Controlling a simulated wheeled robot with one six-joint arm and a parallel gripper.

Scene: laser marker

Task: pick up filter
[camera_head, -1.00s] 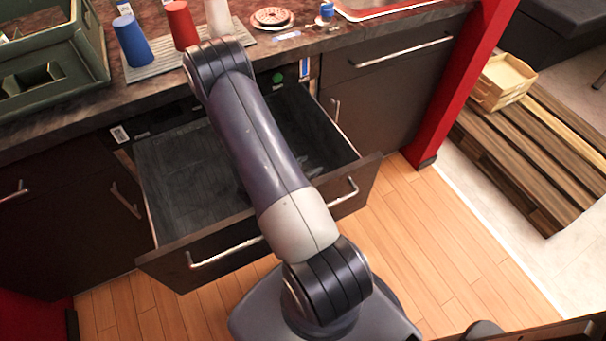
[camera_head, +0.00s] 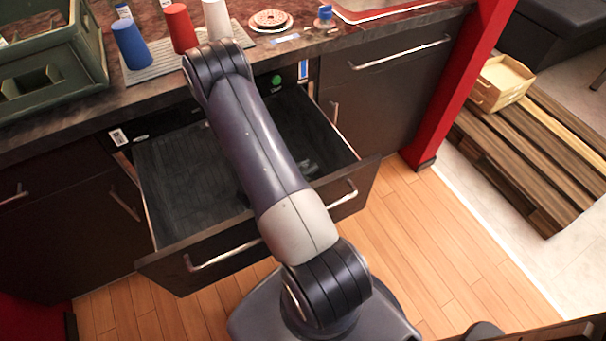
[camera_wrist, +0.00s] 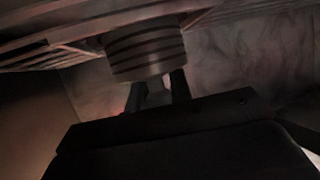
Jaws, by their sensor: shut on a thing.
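In the camera_wrist view, a dark ribbed cylinder (camera_wrist: 146,52), which looks like the filter, sits between and beyond my two fingertips. My gripper (camera_wrist: 157,84) is shut on it. The cylinder's upper end meets a slatted, pale-edged surface above, and I cannot tell whether they touch. The view is dark, so the exact grip is hard to make out. In the camera_head view my gripper and the cylinder are hidden behind my arm.
An open, dark drawer (camera_head: 185,185) lies under my arm. On the counter stand a green crate (camera_head: 50,65), a blue cup (camera_head: 131,43), a red cup (camera_head: 180,27) and a white cup (camera_head: 217,18). A red post (camera_head: 455,85) stands at the right.

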